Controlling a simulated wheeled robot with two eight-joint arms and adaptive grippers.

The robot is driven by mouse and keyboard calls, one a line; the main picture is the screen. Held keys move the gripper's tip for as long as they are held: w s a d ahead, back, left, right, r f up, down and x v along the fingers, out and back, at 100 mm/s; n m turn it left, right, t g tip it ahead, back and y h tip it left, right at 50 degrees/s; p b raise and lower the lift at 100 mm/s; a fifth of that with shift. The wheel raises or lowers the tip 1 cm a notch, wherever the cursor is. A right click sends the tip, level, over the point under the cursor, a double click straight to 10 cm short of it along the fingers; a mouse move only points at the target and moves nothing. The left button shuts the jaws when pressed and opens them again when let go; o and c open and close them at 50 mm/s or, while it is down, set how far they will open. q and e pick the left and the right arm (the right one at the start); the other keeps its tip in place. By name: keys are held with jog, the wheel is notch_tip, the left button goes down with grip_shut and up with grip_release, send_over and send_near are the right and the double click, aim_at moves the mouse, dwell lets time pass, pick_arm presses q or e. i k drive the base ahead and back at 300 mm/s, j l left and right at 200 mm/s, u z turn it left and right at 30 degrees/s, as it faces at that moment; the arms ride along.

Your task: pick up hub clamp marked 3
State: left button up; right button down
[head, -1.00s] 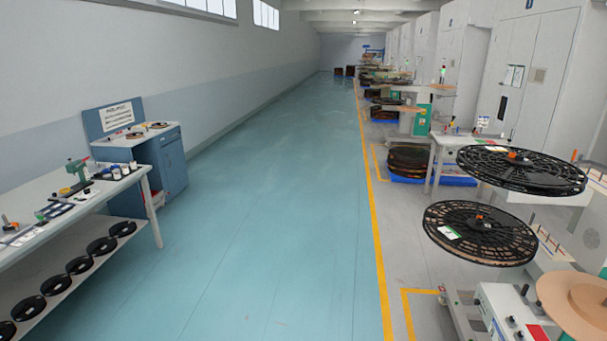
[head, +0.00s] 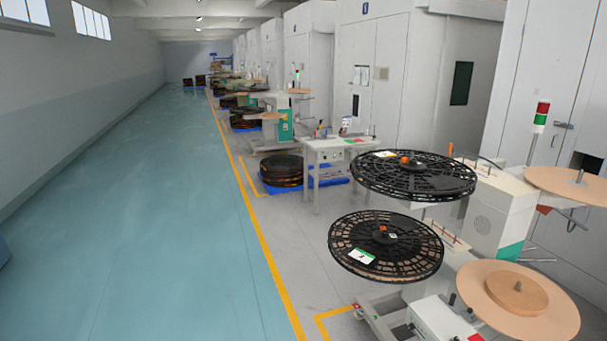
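An orange hub clamp (head: 405,161) sits at the centre of the upper black reel (head: 385,189). Another small orange hub clamp (head: 383,229) sits at the centre of the lower black reel (head: 410,268). Both are too small for me to read any number. The lower reel carries a green and white label (head: 362,257). Neither of my grippers is in view.
A rewind station (head: 500,219) with tan discs (head: 513,308) stands at the right. Behind the reels is a white table (head: 337,150) and, on the floor, a blue pallet (head: 268,190) of stacked reels.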

aim_at(412, 164)
jog(key=i+z, duration=0.35)
jog(key=z, duration=0.15)
jog(key=i+j+z, duration=0.3)
jog(key=z, duration=0.15)
jog(key=i, duration=0.05)
